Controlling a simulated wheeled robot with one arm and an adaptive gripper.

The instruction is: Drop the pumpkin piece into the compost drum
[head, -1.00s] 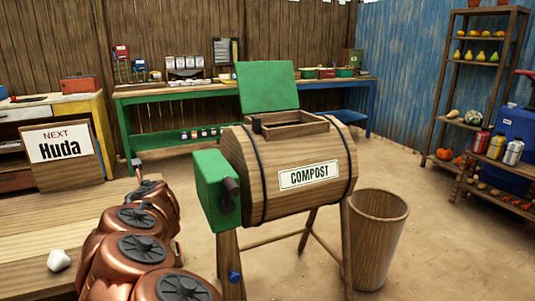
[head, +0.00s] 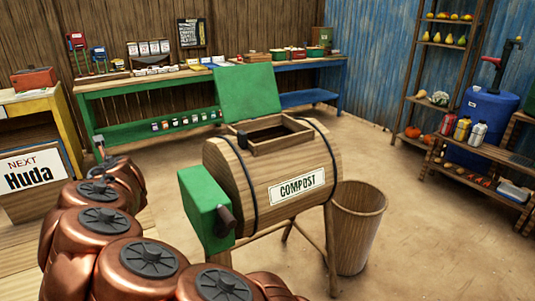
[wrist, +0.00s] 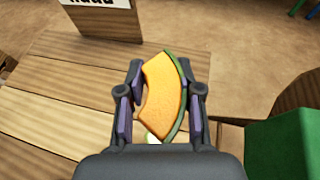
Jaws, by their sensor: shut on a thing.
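The pumpkin piece (wrist: 162,95) is an orange curved wedge with a green rind along its right side. My gripper (wrist: 160,95) is shut on it, one finger on each side, in the wrist view. In the head view my copper arm reaches in from the lower left; the wedge cannot be made out there. The compost drum (head: 262,192) is a wooden barrel on legs with a "COMPOST" label. Its green lid (head: 249,92) stands open behind a square hatch. The drum's green side box (wrist: 283,145) shows at the right in the wrist view, apart from my gripper.
A wooden bin (head: 358,225) stands right of the drum. A green bench (head: 150,95) and shelves (head: 445,70) stand behind.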

